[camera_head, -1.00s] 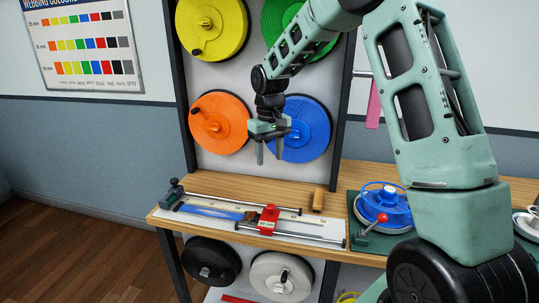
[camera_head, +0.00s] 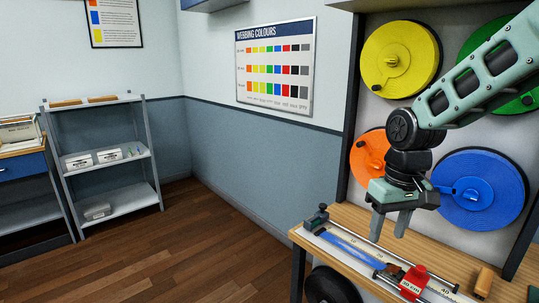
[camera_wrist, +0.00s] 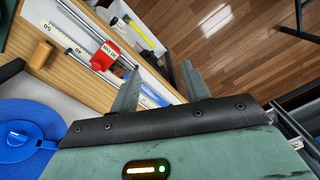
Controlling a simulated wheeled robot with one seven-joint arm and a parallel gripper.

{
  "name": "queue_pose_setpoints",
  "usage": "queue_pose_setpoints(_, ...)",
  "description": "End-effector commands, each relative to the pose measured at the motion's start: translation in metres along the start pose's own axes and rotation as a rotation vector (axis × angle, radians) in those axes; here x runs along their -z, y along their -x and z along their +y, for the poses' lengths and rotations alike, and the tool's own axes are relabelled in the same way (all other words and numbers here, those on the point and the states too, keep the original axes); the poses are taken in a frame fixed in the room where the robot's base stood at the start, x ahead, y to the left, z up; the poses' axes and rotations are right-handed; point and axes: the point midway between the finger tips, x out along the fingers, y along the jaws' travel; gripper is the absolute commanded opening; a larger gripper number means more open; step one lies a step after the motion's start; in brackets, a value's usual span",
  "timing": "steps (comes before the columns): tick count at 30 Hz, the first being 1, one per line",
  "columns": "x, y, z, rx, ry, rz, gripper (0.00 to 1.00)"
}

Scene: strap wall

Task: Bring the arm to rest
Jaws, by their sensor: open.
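My gripper (camera_head: 391,226) is open and empty, with its fingers pointing down above the workbench (camera_head: 352,216) in the head view. It hangs in front of the orange reel (camera_head: 366,158) and the blue reel (camera_head: 480,188), apart from both as far as I can tell. In the wrist view the two fingers (camera_wrist: 163,92) are spread with nothing between them. Below them lies the measuring rig with its red block (camera_wrist: 104,56) and blue strap (camera_wrist: 150,95). The red block (camera_head: 413,281) also shows in the head view, right of and below my fingers.
The yellow reel (camera_head: 400,58) and green reel (camera_head: 515,100) hang higher on the wall rack. A wooden block (camera_head: 484,281) stands on the bench. A grey shelf unit (camera_head: 108,160) is at the left. The wooden floor (camera_head: 190,240) between is clear.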

Motion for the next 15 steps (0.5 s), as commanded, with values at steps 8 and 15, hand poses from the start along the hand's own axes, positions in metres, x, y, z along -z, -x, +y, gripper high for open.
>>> queue_pose_setpoints(8, -0.136, -0.006, -0.132, 0.013, 0.322, -0.003, 0.47)
queue_pose_setpoints(15, -0.204, -0.016, -0.154, 0.008, 0.446, -0.004, 0.47)
